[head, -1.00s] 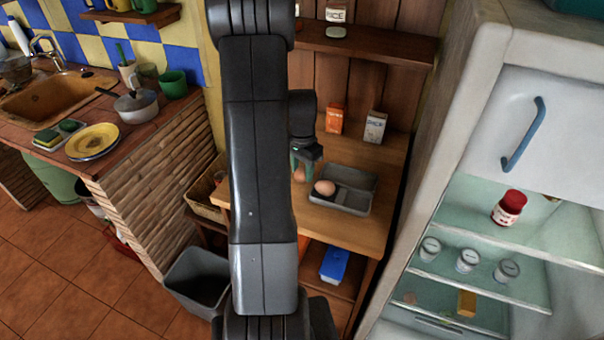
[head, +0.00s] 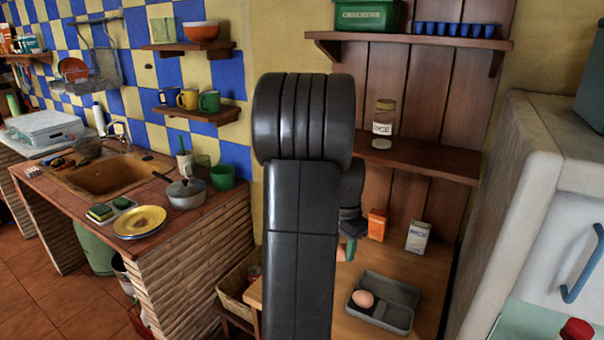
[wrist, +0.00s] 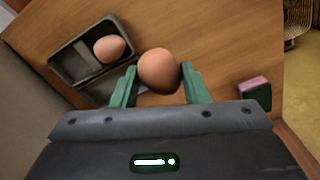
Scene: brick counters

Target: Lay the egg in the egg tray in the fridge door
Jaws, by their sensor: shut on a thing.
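A brown egg (wrist: 158,70) sits between the green fingertips of my gripper (wrist: 160,88) in the wrist view, and the gripper is shut on it. In the head view my gripper (head: 347,249) is partly hidden behind my arm, above the wooden table and left of the grey tray; the held egg (head: 341,254) barely shows. The white fridge (head: 535,190) stands at the right edge with a blue handle (head: 581,262). Its interior is mostly out of frame, and no egg tray in its door is visible.
A grey divided tray (head: 393,319) on the table holds another brown egg (head: 363,299). An orange box (head: 377,224) and a white box (head: 418,237) stand behind it. A wooden shelf (head: 425,157) hangs above. A brick counter (head: 190,265) is at left.

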